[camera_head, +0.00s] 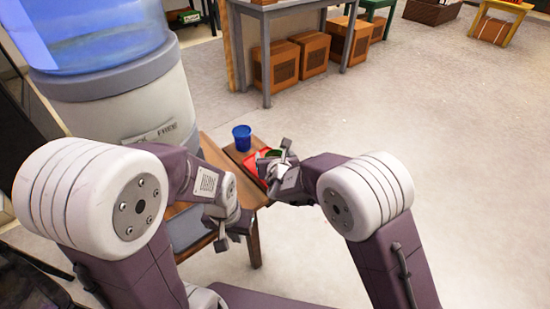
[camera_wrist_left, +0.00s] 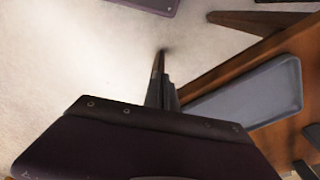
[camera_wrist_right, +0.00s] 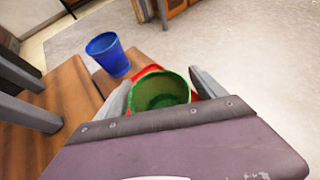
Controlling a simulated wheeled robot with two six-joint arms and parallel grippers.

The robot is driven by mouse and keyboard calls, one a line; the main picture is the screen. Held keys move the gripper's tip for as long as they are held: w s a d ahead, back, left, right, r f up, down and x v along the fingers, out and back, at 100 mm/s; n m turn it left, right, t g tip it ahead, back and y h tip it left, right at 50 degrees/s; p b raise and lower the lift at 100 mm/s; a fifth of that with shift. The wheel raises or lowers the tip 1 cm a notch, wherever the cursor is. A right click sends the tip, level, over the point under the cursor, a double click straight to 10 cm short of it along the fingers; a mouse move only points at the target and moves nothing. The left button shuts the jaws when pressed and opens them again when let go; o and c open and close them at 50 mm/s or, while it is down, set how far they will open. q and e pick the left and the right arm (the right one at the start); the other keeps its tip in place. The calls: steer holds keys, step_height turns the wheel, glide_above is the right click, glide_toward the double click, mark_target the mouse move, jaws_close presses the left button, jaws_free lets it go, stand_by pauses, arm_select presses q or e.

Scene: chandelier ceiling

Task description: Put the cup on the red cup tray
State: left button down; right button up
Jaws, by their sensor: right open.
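A green cup (camera_wrist_right: 160,95) is between the spread fingers of my right gripper (camera_wrist_right: 160,97), its open top facing the right wrist camera. In the head view the green cup (camera_head: 275,153) is partly hidden by my right gripper (camera_head: 280,160). The red tray (camera_head: 252,162) is right by the cup on the wooden table; red (camera_wrist_right: 148,71) also shows behind the cup in the right wrist view. I cannot tell whether the cup rests on the tray. My left gripper (camera_head: 236,222) is empty and looks shut, fingers together (camera_wrist_left: 161,80), near the table's front edge.
A blue cup (camera_head: 242,138) stands on the wooden table (camera_head: 213,153), behind the red tray. A grey-blue tray (camera_wrist_left: 248,88) lies on the table beside my left gripper. A large water dispenser (camera_head: 120,100) stands at the left. Floor to the right is clear.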

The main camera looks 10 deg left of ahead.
steer(key=p+v, duration=0.2)
steer(key=v, duration=1)
steer(key=shift+p, duration=0.35)
